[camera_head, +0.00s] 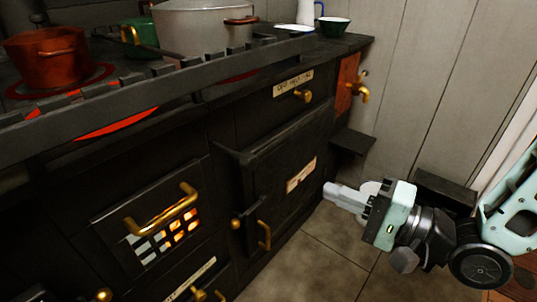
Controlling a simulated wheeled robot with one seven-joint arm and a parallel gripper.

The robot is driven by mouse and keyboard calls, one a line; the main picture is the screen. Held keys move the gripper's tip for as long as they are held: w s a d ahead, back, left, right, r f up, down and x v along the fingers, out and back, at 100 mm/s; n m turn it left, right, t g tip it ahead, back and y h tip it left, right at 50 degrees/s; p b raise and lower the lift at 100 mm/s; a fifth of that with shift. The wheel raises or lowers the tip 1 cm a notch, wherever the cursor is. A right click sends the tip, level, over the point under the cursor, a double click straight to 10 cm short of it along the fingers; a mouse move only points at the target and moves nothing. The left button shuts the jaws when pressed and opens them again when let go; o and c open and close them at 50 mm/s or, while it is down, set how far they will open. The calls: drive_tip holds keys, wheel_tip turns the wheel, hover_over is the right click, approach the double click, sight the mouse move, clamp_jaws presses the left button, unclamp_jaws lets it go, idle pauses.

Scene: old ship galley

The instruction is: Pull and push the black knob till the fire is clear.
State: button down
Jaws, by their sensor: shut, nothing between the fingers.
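A black cast-iron stove (100,190) fills the left and middle of the head view. Its fire grate (165,236) glows orange on the right, with pale grey openings on the left. My gripper (328,190) is shut and empty, pointing left in front of the stove's right end. It is apart from the dark knob and to its right.
A copper pot (48,57) and a large grey pot (203,28) stand on the stove top behind a rail. A brass tap (361,90) and a dark ledge (352,141) jut out at the right. The tiled floor (315,262) in front is clear.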

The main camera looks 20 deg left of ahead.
sight(257, 160)
drive_tip(key=b+x, duration=0.3)
drive_tip(key=x, duration=1)
drive_tip(key=shift+a, duration=0.1)
drive_tip(key=shift+w+a, duration=0.1)
drive_tip(key=shift+a, duration=0.25)
drive_tip(key=shift+w+a+r, duration=0.1)
drive_tip(key=shift+w+a, duration=0.05)
drive_tip(key=shift+a, duration=0.25)
drive_tip(key=p+x, duration=0.1)
drive_tip(key=x, duration=0.5)
drive_tip(key=shift+w+p, duration=0.35)
drive_tip(key=shift+a+r, duration=0.15)
